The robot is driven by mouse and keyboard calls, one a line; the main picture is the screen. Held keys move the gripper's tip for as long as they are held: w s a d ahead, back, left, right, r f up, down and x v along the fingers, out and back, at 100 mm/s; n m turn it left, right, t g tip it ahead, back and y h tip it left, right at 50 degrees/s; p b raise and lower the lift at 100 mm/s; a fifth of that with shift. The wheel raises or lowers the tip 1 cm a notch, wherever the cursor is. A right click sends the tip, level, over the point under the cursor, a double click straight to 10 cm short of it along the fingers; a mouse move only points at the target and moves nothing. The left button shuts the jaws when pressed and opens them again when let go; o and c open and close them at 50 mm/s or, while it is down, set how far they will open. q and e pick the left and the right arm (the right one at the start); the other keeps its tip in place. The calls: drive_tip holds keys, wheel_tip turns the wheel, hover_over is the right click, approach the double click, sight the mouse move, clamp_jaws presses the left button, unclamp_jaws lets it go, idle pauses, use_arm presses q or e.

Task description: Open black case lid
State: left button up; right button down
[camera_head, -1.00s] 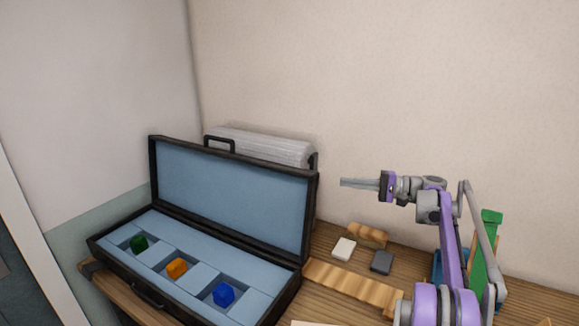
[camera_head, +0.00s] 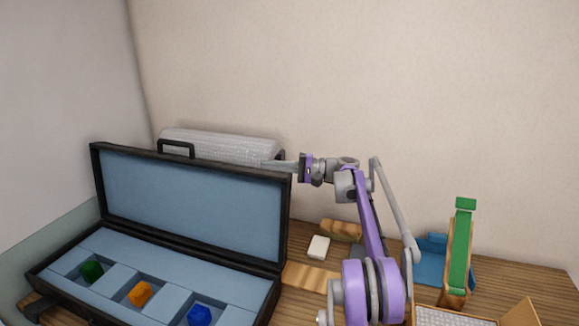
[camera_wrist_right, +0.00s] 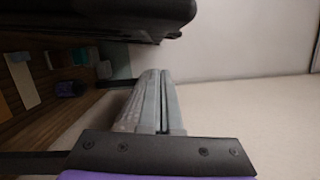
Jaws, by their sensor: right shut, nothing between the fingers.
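The black case (camera_head: 275,290) stands on the table at the left with its lid (camera_head: 190,200) open and upright, leaning back slightly. Its light blue inside holds a green piece (camera_head: 92,271), an orange piece (camera_head: 140,293) and a blue piece (camera_head: 200,315) in separate recesses. My right gripper (camera_head: 268,165) is shut and empty, pointing left near the lid's top right corner. In the right wrist view its closed fingers (camera_wrist_right: 155,100) lie beside a dark edge, probably the lid. I cannot tell whether they touch it. My left gripper is not in view.
A pale ribbed roll (camera_head: 220,147) lies behind the lid. A white block (camera_head: 319,247) and wooden pieces (camera_head: 342,229) lie right of the case. A green and wooden stand (camera_head: 460,255) and a blue item (camera_head: 431,262) are farther right. The wall closes off the back.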

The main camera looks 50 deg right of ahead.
sight(256, 171)
drive_tip(key=a, duration=0.1)
drive_tip(key=s+a, duration=0.1)
drive_tip(key=a, duration=0.1)
drive_tip(key=shift+s+a+r, duration=0.15)
drive_tip(key=shift+s+r, duration=0.2)
drive_tip(key=a, duration=0.1)
drive_tip(key=s+a+r+n+p, duration=0.1)
drive_tip(key=a, duration=0.1)
drive_tip(key=s+a+r+n, duration=0.1)
drive_tip(key=a, duration=0.1)
drive_tip(key=shift+s+a+g+p, duration=0.15)
drive_tip(key=shift+a+g+p, duration=0.05)
drive_tip(key=shift+g+p, duration=0.1)
drive_tip(key=shift+d, duration=0.1)
drive_tip(key=b+v, duration=0.1)
drive_tip(key=v, duration=0.9)
drive_tip(key=shift+s+d, duration=0.15)
drive_tip(key=shift+s, duration=0.2)
